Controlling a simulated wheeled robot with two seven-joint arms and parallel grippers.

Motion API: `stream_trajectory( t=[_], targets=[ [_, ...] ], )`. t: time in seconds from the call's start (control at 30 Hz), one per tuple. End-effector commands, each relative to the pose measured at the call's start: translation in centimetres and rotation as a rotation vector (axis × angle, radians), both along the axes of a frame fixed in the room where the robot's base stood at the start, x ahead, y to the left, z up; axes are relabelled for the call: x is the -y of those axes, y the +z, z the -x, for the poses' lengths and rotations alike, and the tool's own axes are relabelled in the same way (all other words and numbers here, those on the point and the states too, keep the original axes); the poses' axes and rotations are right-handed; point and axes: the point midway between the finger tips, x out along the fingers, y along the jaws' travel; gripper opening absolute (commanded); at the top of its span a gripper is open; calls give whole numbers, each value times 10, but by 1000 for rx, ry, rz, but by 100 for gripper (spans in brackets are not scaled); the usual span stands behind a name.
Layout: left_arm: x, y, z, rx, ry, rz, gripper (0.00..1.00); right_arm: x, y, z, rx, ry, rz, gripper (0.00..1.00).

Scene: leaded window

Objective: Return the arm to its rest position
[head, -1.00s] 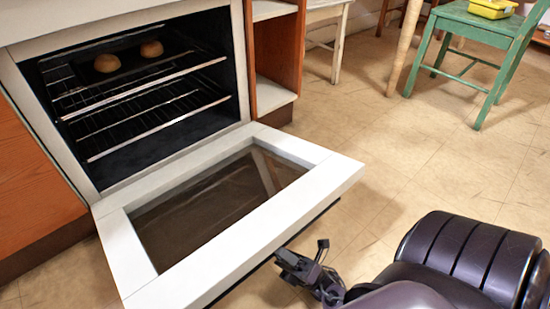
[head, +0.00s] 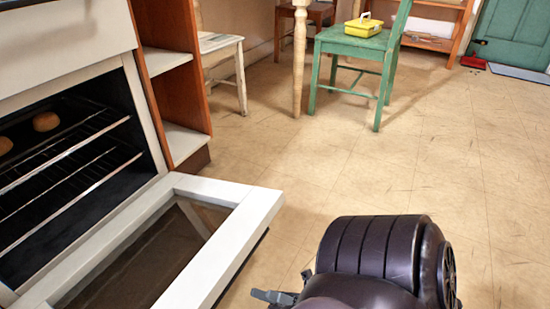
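My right arm, dark purple with a ribbed round joint, shows at the bottom, right of centre in the head view. My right gripper (head: 272,297) shows only as a small dark piece at the bottom edge, just right of the oven door's outer end. Most of it is cut off by the frame or hidden by the arm, so its fingers cannot be judged. Nothing is visible in it. My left gripper is not in view.
The oven (head: 150,125) stands at left with its door (head: 250,222) lowered. Buns (head: 46,121) sit on its upper rack. A green chair (head: 350,45) holding a yellow box (head: 363,27) stands at the back. Open tan floor (head: 440,170) lies at centre and right.

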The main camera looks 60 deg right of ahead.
Motion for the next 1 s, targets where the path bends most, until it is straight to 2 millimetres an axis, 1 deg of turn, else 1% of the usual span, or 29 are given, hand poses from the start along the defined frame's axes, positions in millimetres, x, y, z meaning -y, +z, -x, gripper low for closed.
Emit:
stream_trajectory(
  t=[0.1,0.2,0.8,0.9,0.97,1.0],
  targets=[
    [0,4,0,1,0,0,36,6,1,9,0,-1,-1,40],
    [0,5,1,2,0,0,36,9,0,12,-1,1,-2,40],
    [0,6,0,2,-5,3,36,9,0,12,0,1,-2,40],
    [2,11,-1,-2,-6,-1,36,9,7,12,0,0,-2,40],
    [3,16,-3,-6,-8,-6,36,9,16,12,0,0,-2,40],
    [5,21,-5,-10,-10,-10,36,9,24,12,0,0,-2,40]
  ],
)
